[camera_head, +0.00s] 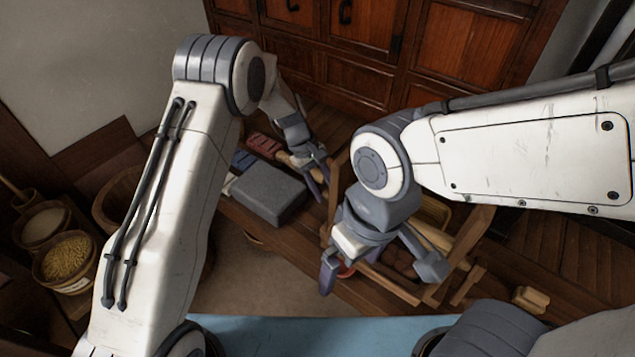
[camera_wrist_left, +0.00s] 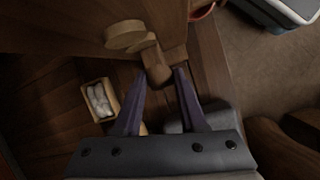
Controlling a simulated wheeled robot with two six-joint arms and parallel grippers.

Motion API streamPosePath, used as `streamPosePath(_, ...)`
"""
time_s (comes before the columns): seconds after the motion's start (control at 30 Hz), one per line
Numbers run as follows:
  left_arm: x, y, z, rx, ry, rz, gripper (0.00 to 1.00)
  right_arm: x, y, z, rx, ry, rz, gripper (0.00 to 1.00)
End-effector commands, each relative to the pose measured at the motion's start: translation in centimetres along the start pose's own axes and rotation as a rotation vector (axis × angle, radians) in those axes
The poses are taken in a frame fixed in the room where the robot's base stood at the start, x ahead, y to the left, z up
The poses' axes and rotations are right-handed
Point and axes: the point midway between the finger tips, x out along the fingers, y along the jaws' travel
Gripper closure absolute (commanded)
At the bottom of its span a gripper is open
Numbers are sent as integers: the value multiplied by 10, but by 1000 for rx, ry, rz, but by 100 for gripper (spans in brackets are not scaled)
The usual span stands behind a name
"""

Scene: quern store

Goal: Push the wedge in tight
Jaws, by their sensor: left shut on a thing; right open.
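My left gripper (camera_head: 321,182) is at the left side of a wooden frame (camera_head: 334,205) on the bench. In the left wrist view its purple fingers (camera_wrist_left: 160,82) are shut on a small brown wooden piece (camera_wrist_left: 157,72), which looks like the wedge. The piece lies against a larger wooden part; how deep it sits cannot be told. In the head view the fingers and frame hide it. My right gripper (camera_head: 381,272) is open over the near part of the frame, with nothing seen between its fingers.
A dark grey block (camera_head: 268,193) lies on the bench left of the frame. A small wooden box with pale contents (camera_wrist_left: 100,99) shows in the left wrist view. Baskets of grain (camera_head: 67,258) stand at the far left. A wooden cabinet (camera_head: 360,75) closes off the back.

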Motion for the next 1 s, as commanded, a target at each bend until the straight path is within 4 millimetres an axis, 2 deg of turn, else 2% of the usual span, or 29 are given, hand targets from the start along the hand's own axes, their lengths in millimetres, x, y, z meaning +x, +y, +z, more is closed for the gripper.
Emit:
streamPosePath(0.1, 1, 3, 5, 1, -10, 1, 100, 0, 0, 0, 0, 0, 0, 0)
streamPosePath(0.13, 1, 3, 5, 1, -11, 1, 52, 0, 0, 0, 0, 0, 0, 0)
streamPosePath(0.2, 1, 3, 5, 1, -10, 1, 29, 0, 0, 0, 0, 0, 0, 0)
streamPosePath(0.57, -4, 0, 2, -3, -6, 2, 29, -1, 0, 0, 0, 0, 0, 0)
streamPosePath(0.67, -15, 1, 2, -2, -6, 3, 29, -4, 0, 0, 0, 0, 0, 0)
streamPosePath(1.0, -81, 2, 2, -2, -5, 4, 29, -21, -2, -1, 0, 0, 0, 0)
